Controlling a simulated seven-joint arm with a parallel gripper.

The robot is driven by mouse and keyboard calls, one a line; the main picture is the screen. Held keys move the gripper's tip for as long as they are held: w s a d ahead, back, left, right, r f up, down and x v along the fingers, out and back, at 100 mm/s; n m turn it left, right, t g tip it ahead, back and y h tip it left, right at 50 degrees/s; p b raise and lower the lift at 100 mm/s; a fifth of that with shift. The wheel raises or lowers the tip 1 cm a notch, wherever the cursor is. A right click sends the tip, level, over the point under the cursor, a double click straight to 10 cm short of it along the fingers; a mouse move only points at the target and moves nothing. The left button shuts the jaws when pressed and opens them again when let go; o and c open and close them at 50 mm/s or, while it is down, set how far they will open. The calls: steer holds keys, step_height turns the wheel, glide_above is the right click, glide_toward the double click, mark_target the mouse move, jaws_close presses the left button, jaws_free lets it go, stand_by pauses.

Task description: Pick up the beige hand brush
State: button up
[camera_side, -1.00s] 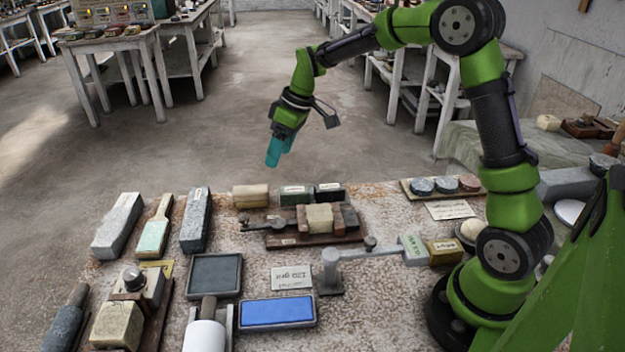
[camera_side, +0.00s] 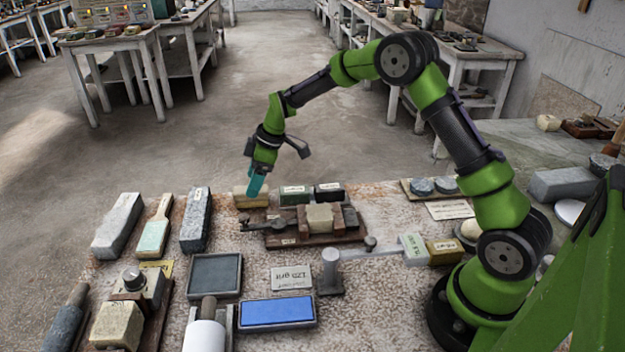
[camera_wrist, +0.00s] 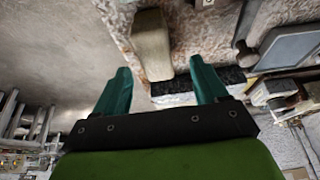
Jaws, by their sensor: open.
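The beige hand brush (camera_side: 240,198) appears as a tan, block-shaped piece at the far edge of the table, partly hidden behind my gripper's fingers. In the wrist view it is a rounded beige block (camera_wrist: 151,42) ahead of and between the fingertips. My gripper (camera_side: 254,189) has teal fingers, points down and is just above or in front of the brush; the exact gap cannot be told. The wrist view shows the fingers (camera_wrist: 160,66) apart with nothing held between them.
A dark speckled stone (camera_side: 195,220) lies left of the brush; a green block (camera_side: 295,196) and a dark block (camera_side: 329,194) stand to its right. A clamp fixture (camera_side: 320,217) sits in front. Beyond the table's far edge is open floor.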

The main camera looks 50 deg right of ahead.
steer(key=x, duration=0.5)
steer(key=shift+w+f, duration=0.25)
steer(key=shift+w, duration=0.1)
steer(key=c, duration=1.1)
step_height(320, 180, up, 10)
steer(key=shift+r, duration=0.1)
steer(key=o, duration=0.5)
steer(key=c, duration=0.3)
